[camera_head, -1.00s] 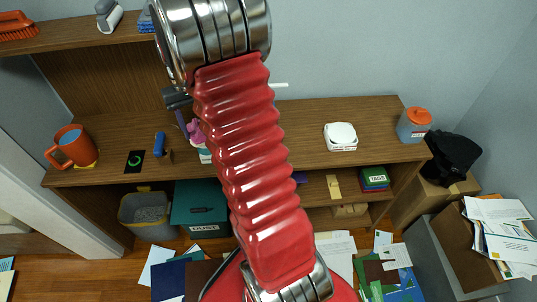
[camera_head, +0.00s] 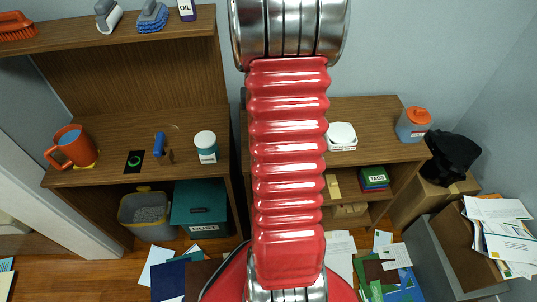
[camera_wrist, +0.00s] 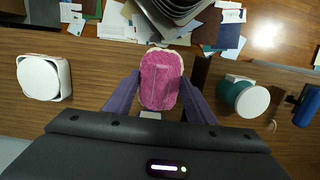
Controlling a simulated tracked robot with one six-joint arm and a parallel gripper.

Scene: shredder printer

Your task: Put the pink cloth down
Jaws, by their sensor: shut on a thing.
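In the wrist view, the pink cloth (camera_wrist: 160,82) is a rounded, fuzzy pad with a pale edge at its top. My gripper (camera_wrist: 159,92) is shut on it, with one purple-grey finger along each side. The cloth is over the wooden counter near its front edge; I cannot tell whether it touches the wood. In the head view my red arm hides both the gripper and the cloth.
A white square container (camera_wrist: 40,78) is left and a teal jar with a white lid (camera_wrist: 243,97) right of the cloth. The jar also shows in the head view (camera_head: 206,147). An orange mug (camera_head: 70,146) and an orange-lidded container (camera_head: 413,125) stand farther out. Papers cover the floor.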

